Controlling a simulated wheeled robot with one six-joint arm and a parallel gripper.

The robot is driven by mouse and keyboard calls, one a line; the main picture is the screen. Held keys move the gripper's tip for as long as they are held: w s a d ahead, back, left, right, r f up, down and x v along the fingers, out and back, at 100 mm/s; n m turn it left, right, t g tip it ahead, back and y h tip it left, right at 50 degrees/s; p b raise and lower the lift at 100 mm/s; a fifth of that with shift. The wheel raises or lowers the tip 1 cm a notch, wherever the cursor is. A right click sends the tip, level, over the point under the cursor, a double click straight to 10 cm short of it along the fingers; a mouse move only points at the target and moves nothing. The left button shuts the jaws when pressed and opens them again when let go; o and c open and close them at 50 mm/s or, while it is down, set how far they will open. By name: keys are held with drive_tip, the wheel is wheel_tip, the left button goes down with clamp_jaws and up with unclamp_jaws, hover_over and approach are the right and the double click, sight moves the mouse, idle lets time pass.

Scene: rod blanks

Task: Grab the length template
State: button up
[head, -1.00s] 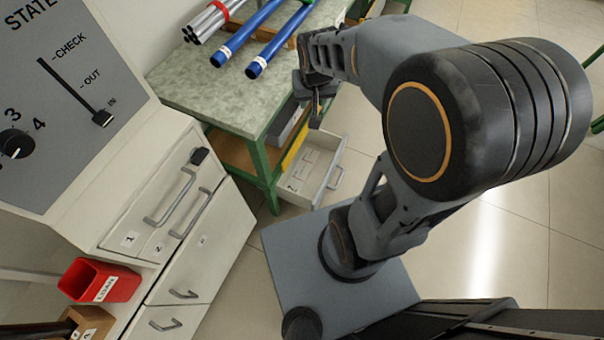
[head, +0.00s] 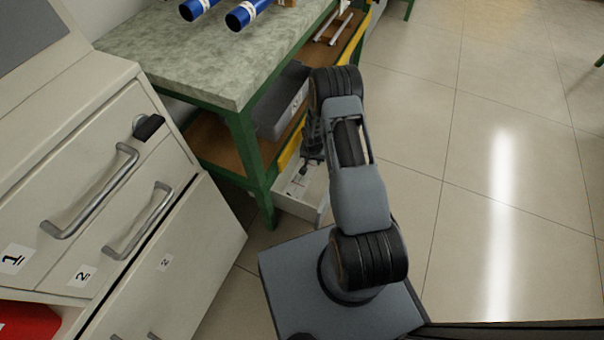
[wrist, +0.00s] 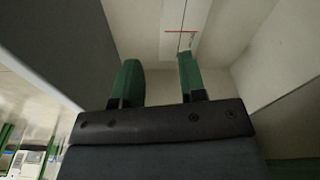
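A flat pale plate with a thin dark line and a red mark, apparently the length template (wrist: 177,22), lies in the open white drawer (head: 283,200). In the wrist view it is ahead of my gripper (wrist: 159,64), toward the right finger. The two green-tipped fingers stand apart, with nothing visibly held between them. In the head view my gripper (head: 304,168) is low over or inside the drawer under the workbench. My arm hides part of the drawer there, and I cannot make out the plate clearly in that view.
Pale drawer walls (wrist: 283,60) stand close around my gripper. A green-framed workbench (head: 215,60) with blue rods (head: 248,14) is above, and a grey bin (head: 280,105) is on its shelf. A cabinet (head: 85,200) stands at left. Floor at right is clear.

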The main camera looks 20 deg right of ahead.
drive_tip(key=f, duration=0.1)
drive_tip(key=b, duration=0.4)
hover_over(313, 173)
drive_tip(key=f, duration=0.8)
drive_tip(key=shift+s+a+f, duration=0.2)
drive_tip(key=shift+a, duration=0.15)
drive_tip(key=f+b, duration=0.1)
drive_tip(key=f, duration=0.1)
drive_tip(key=f+b, duration=0.1)
drive_tip(key=f, duration=0.2)
drive_tip(key=shift+w+d+b, duration=0.15)
drive_tip(key=shift+d+b, duration=0.05)
drive_tip(key=shift+b, duration=0.15)
drive_tip(key=shift+c, duration=0.4)
clamp_jaws()
